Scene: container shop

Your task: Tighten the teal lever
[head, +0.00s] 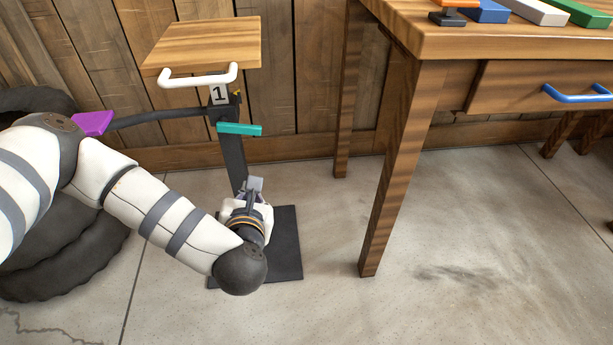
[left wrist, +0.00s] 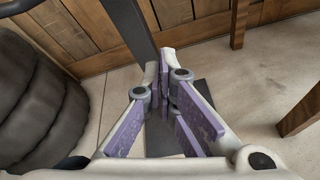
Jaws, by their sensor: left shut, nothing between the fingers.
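The teal lever (head: 239,129) sticks out to the right from a black clamp on the dark upright post (head: 232,160), below a sign marked 1. My left gripper (head: 256,184) is in front of the post, below the lever and apart from it. In the left wrist view its purple-padded fingers (left wrist: 170,95) are shut with nothing between them. The post rises behind the fingers there, and the lever is out of that view. My right gripper is not in view.
A wooden board (head: 205,42) with a white handle (head: 198,77) tops the stand, above the lever. Black tyres (head: 65,260) are stacked at left, near a purple piece (head: 93,123). A wooden table (head: 430,45) stands at right. The floor between is clear.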

